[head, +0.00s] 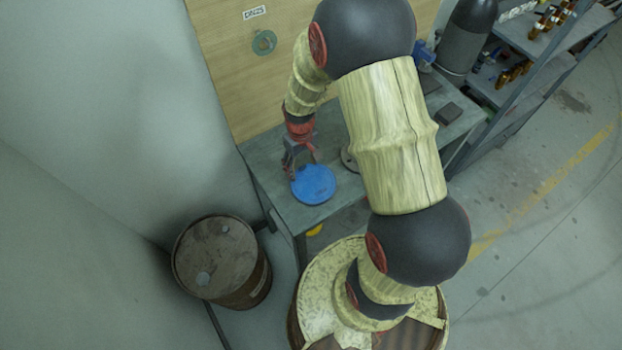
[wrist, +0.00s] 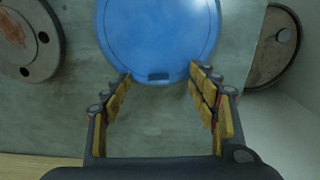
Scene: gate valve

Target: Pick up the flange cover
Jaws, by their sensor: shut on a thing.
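The flange cover, a round blue disc (head: 316,186), is at the front left corner of the grey workbench. It also shows at the top of the wrist view (wrist: 158,35), with a small dark slot near its rim. My gripper (head: 301,166) is at the cover's edge nearest the wall. In the wrist view my gripper (wrist: 160,78) has its two yellow-padded fingers on either side of the slotted rim part, shut on the cover. The exact finger contact is hard to see. I cannot tell whether the cover rests on the bench or is slightly raised.
A grey metal flange with bolt holes (wrist: 42,62) lies beside the cover, partly hidden by my arm in the head view. A rusty barrel (head: 218,255) stands left of the bench (head: 272,180). A wooden board (head: 226,75) is behind. Shelves (head: 545,50) stand at right.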

